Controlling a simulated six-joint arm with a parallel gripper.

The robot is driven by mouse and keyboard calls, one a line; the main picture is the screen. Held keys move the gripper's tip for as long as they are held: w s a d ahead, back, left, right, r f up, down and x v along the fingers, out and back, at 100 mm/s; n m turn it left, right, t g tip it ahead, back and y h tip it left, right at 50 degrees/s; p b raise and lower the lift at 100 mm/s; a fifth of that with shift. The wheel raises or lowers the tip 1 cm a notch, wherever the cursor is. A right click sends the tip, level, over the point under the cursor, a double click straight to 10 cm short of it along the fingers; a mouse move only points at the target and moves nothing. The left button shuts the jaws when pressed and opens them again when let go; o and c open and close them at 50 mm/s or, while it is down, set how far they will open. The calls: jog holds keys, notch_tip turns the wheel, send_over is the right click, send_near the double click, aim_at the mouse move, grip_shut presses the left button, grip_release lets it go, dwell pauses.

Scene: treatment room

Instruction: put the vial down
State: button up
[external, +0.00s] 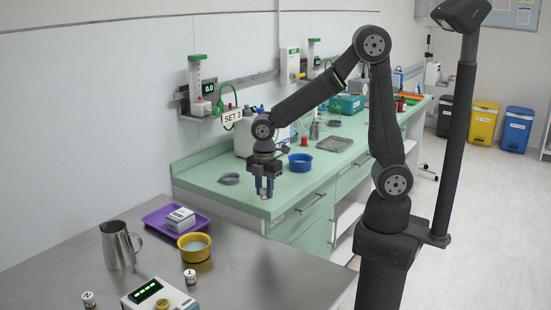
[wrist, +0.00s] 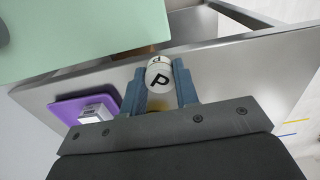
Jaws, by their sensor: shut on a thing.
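My gripper (external: 265,188) hangs pointing down in the external view, in front of the near end of the green counter and above the steel table. In the wrist view its two blue-grey fingers (wrist: 160,76) are shut on a white vial (wrist: 159,73) marked with a black P. In the external view the held vial is too small and covered to make out. Two other small labelled vials stand on the steel table, one (external: 190,277) beside the yellow bowl and one (external: 88,300) near the front left.
The steel table (external: 250,285) is bare at its right. On it are a purple tray (external: 158,224) with a white box (external: 181,218), a yellow bowl (external: 194,247), a metal jug (external: 117,246) and a device with a green display (external: 150,296). The green counter (external: 210,180) rises behind.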

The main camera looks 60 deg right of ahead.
send_over(250, 245)
notch_tip(250, 245, down, 7)
jog(key=shift+w+d, duration=0.1)
jog(key=shift+f, duration=1.85)
jog(key=shift+f, duration=0.15)
jog(key=o, duration=1)
jog(key=shift+o, duration=0.2)
notch_tip(250, 245, up, 16)
jog(key=shift+s, duration=0.3)
jog(key=shift+o, duration=0.4)
jog(key=shift+r, duration=0.7)
